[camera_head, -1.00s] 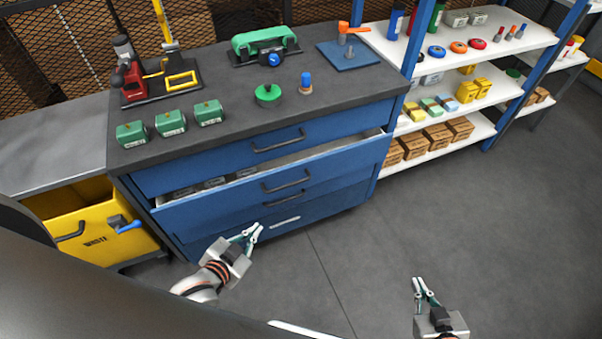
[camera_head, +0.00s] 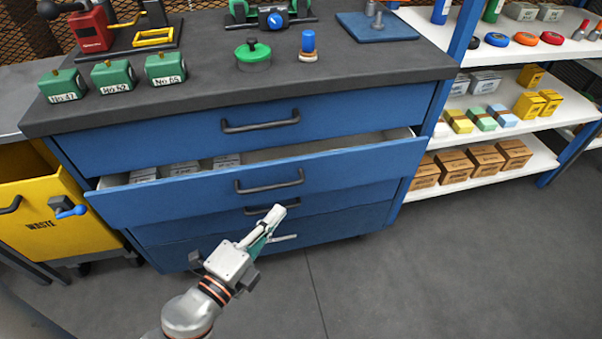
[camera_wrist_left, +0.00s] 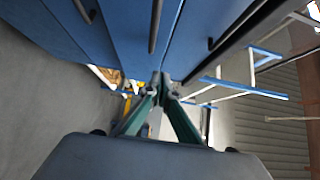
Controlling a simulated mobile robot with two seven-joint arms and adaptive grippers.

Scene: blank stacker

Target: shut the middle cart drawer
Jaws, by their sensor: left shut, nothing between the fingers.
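The middle drawer (camera_head: 335,172) of the blue cart is pulled partly out, and several grey boxes show inside it. Its dark bar handle (camera_head: 270,185) faces me. The drawer above is shut. My left gripper (camera_head: 276,214) is shut and empty, in front of the cart and just below the middle drawer's handle in the head view; I cannot tell whether it touches the cart. In the left wrist view the fingertips (camera_wrist_left: 160,82) are together, with blue drawer fronts (camera_wrist_left: 135,40) and dark handles close by. My right gripper is out of view.
The cart top (camera_head: 215,100) holds green boxes, a green-topped disc and a blue-topped part. A yellow waste bin (camera_head: 40,215) stands left of the cart. White shelves (camera_head: 540,150) with boxes stand to the right. The floor in front right is clear.

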